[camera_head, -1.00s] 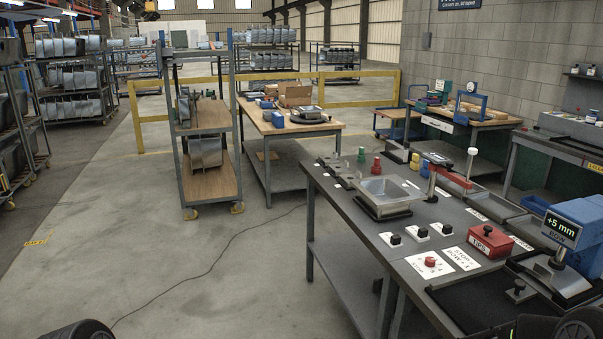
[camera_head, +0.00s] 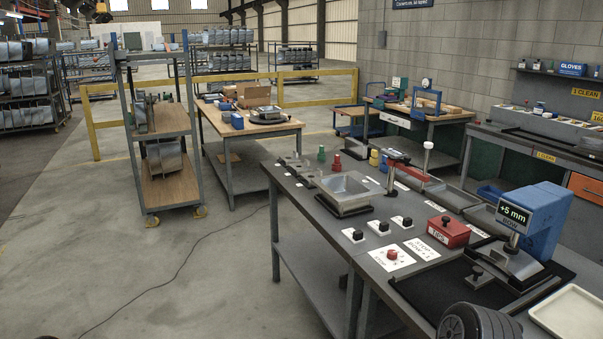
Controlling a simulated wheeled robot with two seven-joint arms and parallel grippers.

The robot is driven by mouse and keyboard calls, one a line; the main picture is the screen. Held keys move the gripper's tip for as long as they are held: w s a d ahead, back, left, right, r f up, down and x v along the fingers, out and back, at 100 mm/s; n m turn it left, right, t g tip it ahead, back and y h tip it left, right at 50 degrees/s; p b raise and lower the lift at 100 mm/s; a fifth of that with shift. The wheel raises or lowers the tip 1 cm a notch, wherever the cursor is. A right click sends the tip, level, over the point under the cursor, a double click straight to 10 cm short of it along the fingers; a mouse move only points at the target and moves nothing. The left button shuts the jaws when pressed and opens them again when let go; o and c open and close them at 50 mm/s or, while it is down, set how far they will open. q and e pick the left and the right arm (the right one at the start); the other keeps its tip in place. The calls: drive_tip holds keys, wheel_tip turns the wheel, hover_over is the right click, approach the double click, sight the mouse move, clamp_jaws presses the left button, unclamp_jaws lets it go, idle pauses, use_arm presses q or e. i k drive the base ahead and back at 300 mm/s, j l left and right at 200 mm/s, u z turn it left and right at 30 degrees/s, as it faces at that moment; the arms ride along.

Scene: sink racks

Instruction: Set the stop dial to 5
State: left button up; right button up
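The stop dial (camera_head: 392,255) is a small red knob on a white plate with markings, near the front left edge of the dark workbench. Its numbers are too small to read, so I cannot tell which one it points to. A white card (camera_head: 430,247) just right of it carries printed text that seems to include "STOP" and "BOW". The display (camera_head: 514,214) on the blue device reads "+5 mm" above "BOW". Neither gripper's fingers show. A black ribbed part, likely of my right arm, shows at the bottom edge, apart from the dial.
A red box (camera_head: 449,231) and a black mat (camera_head: 440,296) lie to the right. A metal basin (camera_head: 348,186) stands farther back. A cream tray (camera_head: 570,318) is at the lower right.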

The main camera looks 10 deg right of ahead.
sight(392, 254)
drive_tip(key=z, duration=1.45)
drive_tip(key=j+z, duration=0.35)
drive_tip(key=j, duration=0.35)
drive_tip(key=j+z, duration=0.35)
drive_tip(key=j, duration=0.35)
drive_tip(key=k+j+z, duration=0.1)
drive_tip(key=j+z, duration=0.25)
drive_tip(key=j, duration=0.35)
